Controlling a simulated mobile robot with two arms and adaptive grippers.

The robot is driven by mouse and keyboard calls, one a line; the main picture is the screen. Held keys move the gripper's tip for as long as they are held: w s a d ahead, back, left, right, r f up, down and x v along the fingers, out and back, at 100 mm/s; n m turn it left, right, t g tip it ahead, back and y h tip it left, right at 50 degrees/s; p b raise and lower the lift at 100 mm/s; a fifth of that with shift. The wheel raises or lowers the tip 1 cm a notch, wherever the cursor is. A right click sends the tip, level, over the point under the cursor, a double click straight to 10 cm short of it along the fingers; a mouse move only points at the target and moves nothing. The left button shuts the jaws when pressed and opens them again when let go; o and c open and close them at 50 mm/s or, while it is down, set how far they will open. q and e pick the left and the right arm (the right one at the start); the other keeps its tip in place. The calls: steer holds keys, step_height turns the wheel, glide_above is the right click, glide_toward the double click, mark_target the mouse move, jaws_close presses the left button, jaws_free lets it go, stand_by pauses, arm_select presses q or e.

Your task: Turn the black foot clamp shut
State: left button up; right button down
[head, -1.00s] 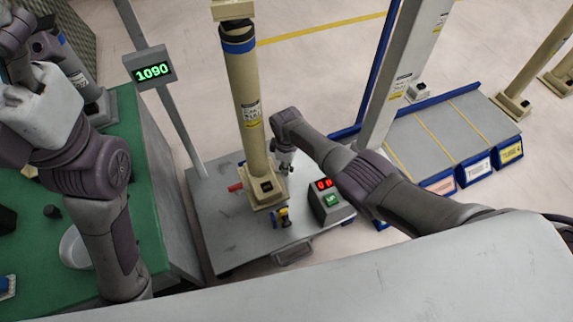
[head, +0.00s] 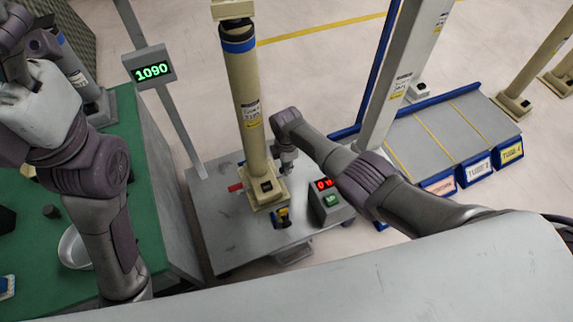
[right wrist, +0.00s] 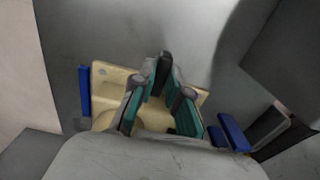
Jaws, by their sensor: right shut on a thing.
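A beige column (head: 249,110) stands on a square beige foot (head: 267,199) on the grey platform (head: 213,228). In the right wrist view, the black foot clamp (right wrist: 165,62) stands at the edge of the beige foot plate (right wrist: 108,75). My right gripper (right wrist: 160,102), with teal-padded fingers, is shut on it; the fingers hide its lower part. In the head view, my right gripper (head: 287,167) is small, just right of the column's foot, and the black clamp cannot be made out. My left arm shows at the left, but its gripper is not in view.
A red clamp (head: 235,187) and a yellow-and-blue piece (head: 283,215) sit by the foot. A grey box with red digits and a green button (head: 331,200) stands close right. A post bears a display (head: 151,69) reading 1090. Blue pieces (right wrist: 84,92) flank the foot plate.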

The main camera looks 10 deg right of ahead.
stand_by(0.4)
steer(key=c, duration=1.2)
jaws_free()
steer(key=shift+o, duration=0.2)
steer(key=shift+r, duration=0.1)
step_height(320, 180, up, 12)
